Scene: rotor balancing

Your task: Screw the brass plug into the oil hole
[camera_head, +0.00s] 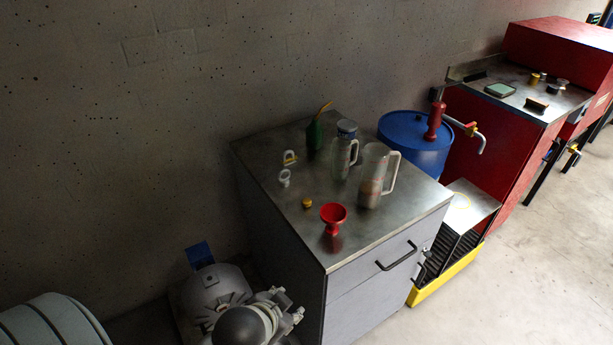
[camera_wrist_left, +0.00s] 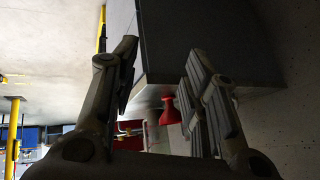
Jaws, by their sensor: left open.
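A small brass-yellow piece (camera_head: 307,203), which looks like the brass plug, sits on the steel top of the grey cabinet (camera_head: 262,165), behind and left of the red funnel (camera_head: 334,213). My left gripper (camera_head: 291,306) is low in front of the cabinet's left side, below the top and apart from the plug. In the left wrist view its fingers (camera_wrist_left: 160,65) are spread with nothing between them; the funnel (camera_wrist_left: 171,112) shows beyond them. I cannot make out the oil hole. My right gripper is out of view.
Two clear jugs (camera_head: 374,172) (camera_head: 342,155), a green oil can (camera_head: 315,135) and two small ring-topped pieces (camera_head: 285,178) (camera_head: 290,157) stand on the cabinet. A blue drum (camera_head: 415,140) with a red pump and a red bench (camera_head: 500,150) are right. Floor at lower right is clear.

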